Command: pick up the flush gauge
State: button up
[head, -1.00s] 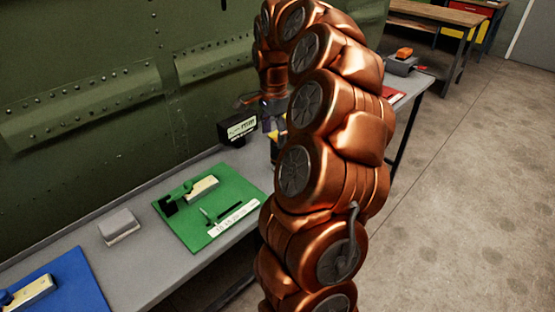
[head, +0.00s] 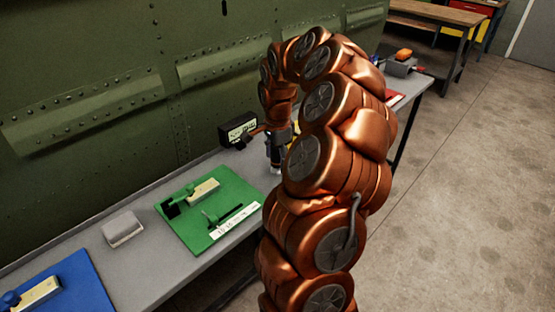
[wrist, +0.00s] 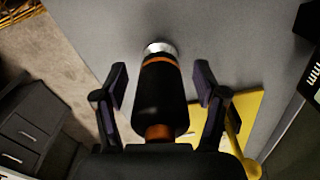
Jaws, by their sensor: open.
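A black cylinder with orange bands and a silver end (wrist: 160,90), which I take to be the flush gauge, shows in the wrist view. Its silver end is toward the grey bench; whether it touches is unclear. My gripper (wrist: 161,80) is open, with one finger on each side of the cylinder and a gap visible on both sides. In the head view my gripper (head: 280,138) is over the bench, partly hidden by my copper arm. A small part of the cylinder (head: 275,158) shows below it.
A black box with a label (head: 238,130) stands close to my gripper, against the green riveted panel (head: 110,60). A yellow mat (wrist: 250,105) lies beside the cylinder. A green mat (head: 185,228) with tools, a grey block (head: 122,228) and a blue mat (head: 75,280) lie to the left.

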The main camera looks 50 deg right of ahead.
jog(key=c, duration=1.2)
jog(key=shift+r, duration=0.15)
